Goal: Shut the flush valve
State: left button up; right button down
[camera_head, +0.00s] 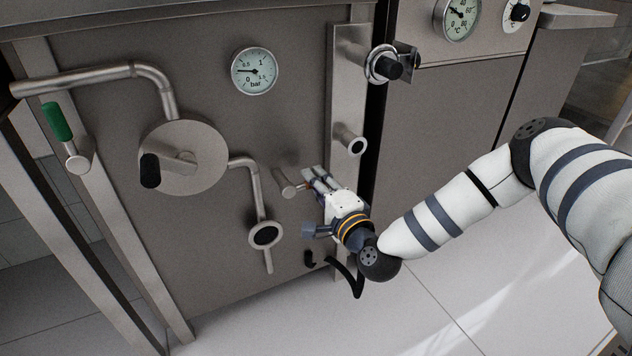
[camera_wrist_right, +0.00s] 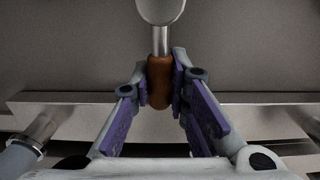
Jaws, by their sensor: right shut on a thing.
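The flush valve shows as a short metal stub (camera_head: 286,183) on the lower right of the separator's front panel. Its lever carries a brown-orange grip (camera_wrist_right: 160,82), which hangs below a round metal hub (camera_wrist_right: 160,8) in the right wrist view. My right gripper (camera_wrist_right: 161,92) is shut on this grip, with a finger on each side. In the head view, my right gripper (camera_head: 312,184) is just right of the stub, its fingers hiding most of the lever. My left gripper is not in view.
A green-handled valve (camera_head: 57,122) is at the far left. A round metal plate (camera_head: 208,147) with a black-handled lever (camera_head: 150,171) is right of it. A bent pipe (camera_head: 258,190) runs close left of my right gripper. A bar gauge (camera_head: 254,71) sits above.

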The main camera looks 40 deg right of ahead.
aim_at(288, 185)
jog(key=shift+r, duration=0.1)
